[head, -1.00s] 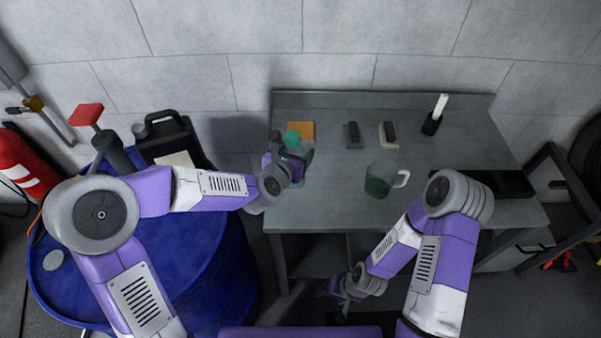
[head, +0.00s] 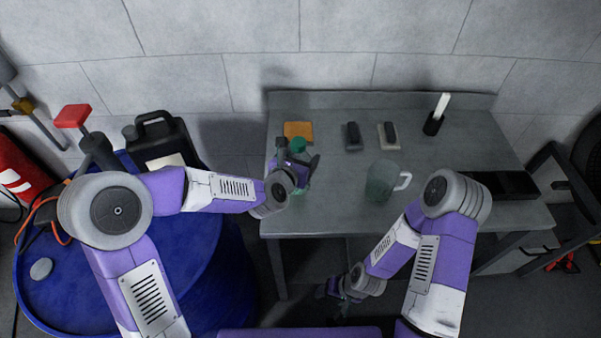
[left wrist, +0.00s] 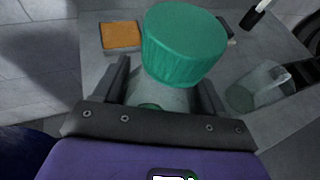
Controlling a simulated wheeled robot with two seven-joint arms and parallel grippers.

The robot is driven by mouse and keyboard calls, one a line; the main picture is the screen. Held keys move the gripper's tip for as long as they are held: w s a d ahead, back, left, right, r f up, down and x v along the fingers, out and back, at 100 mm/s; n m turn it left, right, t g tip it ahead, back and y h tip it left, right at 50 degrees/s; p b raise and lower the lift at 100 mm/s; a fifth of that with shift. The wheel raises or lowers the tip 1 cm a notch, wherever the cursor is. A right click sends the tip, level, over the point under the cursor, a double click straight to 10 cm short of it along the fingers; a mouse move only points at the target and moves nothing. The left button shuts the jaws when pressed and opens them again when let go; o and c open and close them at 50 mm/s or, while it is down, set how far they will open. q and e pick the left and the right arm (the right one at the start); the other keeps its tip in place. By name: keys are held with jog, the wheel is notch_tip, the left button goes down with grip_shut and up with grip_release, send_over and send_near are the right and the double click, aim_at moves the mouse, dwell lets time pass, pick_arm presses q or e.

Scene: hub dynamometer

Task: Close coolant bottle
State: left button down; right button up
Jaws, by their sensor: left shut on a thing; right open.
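The coolant bottle stands at the left side of the workbench, mostly hidden by my left gripper in the head view. Its wide ribbed green cap (head: 297,145) shows above the gripper and fills the top middle of the left wrist view (left wrist: 185,45). Below the cap, the pale bottle body (left wrist: 160,97) is between the fingers. My left gripper (head: 298,160) is shut on the bottle; its two dark fingers flank it in the left wrist view (left wrist: 163,95). I cannot tell how tightly the cap sits. My right gripper (head: 335,290) is open and low, in front of the bench.
An orange pad (head: 298,130) lies behind the bottle on the workbench (head: 335,215). A clear jug (head: 381,181), two dark blocks (head: 352,137) (head: 388,136) and a marker in a holder (head: 433,122) stand to the right. A blue drum (head: 190,265) and black canister (head: 160,140) are left.

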pick_arm(q)
jog(key=shift+f, duration=0.2)
jog(key=shift+f+b, duration=0.5)
jog(key=shift+f, duration=1.4)
jog(key=shift+f, duration=0.15)
jog(key=shift+c, duration=0.4)
grip_release()
